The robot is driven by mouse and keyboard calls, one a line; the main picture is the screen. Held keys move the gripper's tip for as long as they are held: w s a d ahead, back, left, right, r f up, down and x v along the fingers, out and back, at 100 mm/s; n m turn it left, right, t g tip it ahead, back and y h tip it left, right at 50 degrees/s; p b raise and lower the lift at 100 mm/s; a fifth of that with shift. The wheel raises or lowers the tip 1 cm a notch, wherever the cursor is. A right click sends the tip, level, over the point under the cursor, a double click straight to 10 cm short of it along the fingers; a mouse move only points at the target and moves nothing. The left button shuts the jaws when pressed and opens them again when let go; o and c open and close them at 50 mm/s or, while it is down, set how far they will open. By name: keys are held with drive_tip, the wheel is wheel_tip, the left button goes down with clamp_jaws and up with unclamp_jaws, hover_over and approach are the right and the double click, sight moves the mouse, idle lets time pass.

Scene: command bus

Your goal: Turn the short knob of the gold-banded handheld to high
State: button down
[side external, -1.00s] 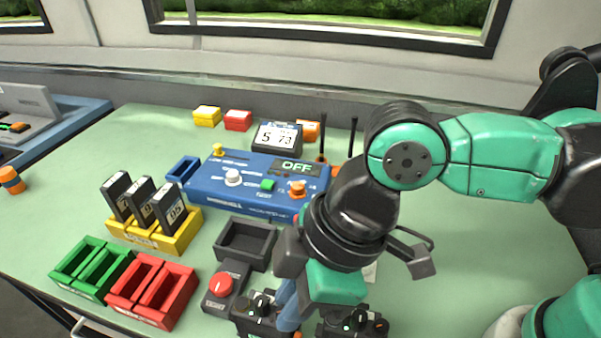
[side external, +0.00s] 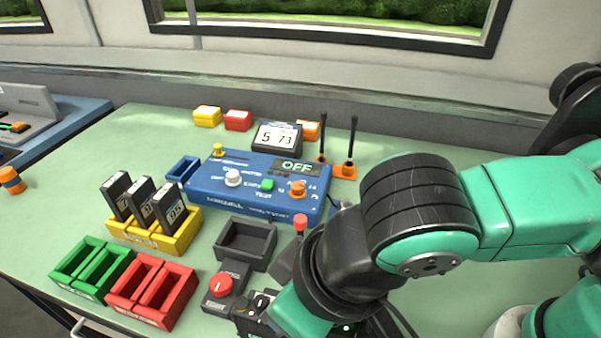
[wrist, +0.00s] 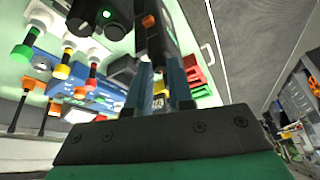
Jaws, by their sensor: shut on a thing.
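Two black handhelds stand at the front edge of the table in the side view. The left handheld (side external: 258,303) is partly covered by my wrist. The other, with a green light (side external: 347,328), is mostly hidden behind my arm. In the wrist view my gripper's blue fingers (wrist: 162,72) close on part of a black handheld (wrist: 153,42) with an orange knob (wrist: 148,20). The exact part held is hidden, and I cannot make out a gold band. The other handheld (wrist: 100,15) with its green light is beside it, apart from the fingers.
A blue console (side external: 240,205) reading OFF stands behind, with two antennas (side external: 350,150) at its right. A dark empty tray (side external: 245,240), a red button box (side external: 220,287), red bins (side external: 150,290) and a yellow battery rack (side external: 155,235) lie to the left.

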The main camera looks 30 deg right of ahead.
idle(0.4)
drive_tip(key=c, duration=0.8)
unclamp_jaws()
drive_tip(key=shift+o, duration=0.2)
drive_tip(key=shift+v, duration=2.85)
